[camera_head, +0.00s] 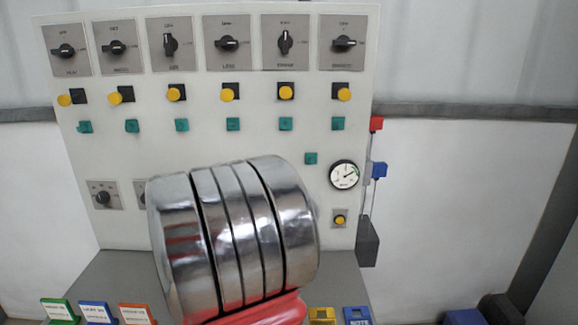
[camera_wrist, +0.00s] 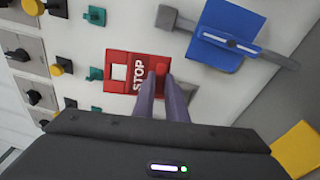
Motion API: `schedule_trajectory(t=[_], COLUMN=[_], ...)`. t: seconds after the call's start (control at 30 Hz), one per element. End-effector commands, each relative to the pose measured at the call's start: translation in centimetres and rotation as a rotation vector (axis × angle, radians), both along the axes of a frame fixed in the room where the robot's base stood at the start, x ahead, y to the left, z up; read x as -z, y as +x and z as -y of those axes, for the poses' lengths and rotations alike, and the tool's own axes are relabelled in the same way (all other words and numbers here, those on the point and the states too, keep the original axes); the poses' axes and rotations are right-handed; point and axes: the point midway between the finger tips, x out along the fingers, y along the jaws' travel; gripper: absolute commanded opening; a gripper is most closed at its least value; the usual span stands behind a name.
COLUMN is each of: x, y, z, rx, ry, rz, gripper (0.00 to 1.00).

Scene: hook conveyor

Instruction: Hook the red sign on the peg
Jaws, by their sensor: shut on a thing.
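The red sign (camera_wrist: 121,90) shows in the wrist view, with white STOP lettering and a pale square opening near its left end. My gripper (camera_wrist: 161,80) is shut on its right part, with both dark fingers reaching it. The sign is in front of the pale panel; I cannot tell whether it touches the panel. In the camera_head view my metal arm covers the lower middle, and the gripper and sign are hidden. I cannot tell for sure which fitting is the peg.
The panel (camera_head: 260,195) bears dark knobs, yellow buttons and small teal fittings (camera_head: 232,124). A blue plate (camera_wrist: 245,25) with a grey bar is beside the sign. Coloured signs, including a green one (camera_head: 60,311) and a yellow one (camera_head: 322,316), stand on the ledge below.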

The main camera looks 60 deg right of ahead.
Motion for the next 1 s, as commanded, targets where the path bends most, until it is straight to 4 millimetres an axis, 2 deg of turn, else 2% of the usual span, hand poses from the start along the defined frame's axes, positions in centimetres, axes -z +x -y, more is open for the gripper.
schedule_trajectory(t=[0.03,0.1,0.3,0.4,0.53,0.7,1.0], x=[-1.3,-2.7,-6.6,-8.6,-10.5,-11.6,-11.6], y=[-1.6,-3.5,-9.7,-12.8,-16.1,-18.0,-18.1], z=[1.5,3.2,7.4,9.0,10.3,10.9,11.0], rx=[0.04,0.09,0.227,0.288,0.346,0.379,0.38], ry=[-0.008,-0.014,-0.031,-0.037,-0.043,-0.045,-0.045], rz=[0.002,-0.003,-0.023,-0.033,-0.046,-0.054,-0.056], gripper=[0.0,0.0,0.0,0.0,0.0,0.0,0.0])
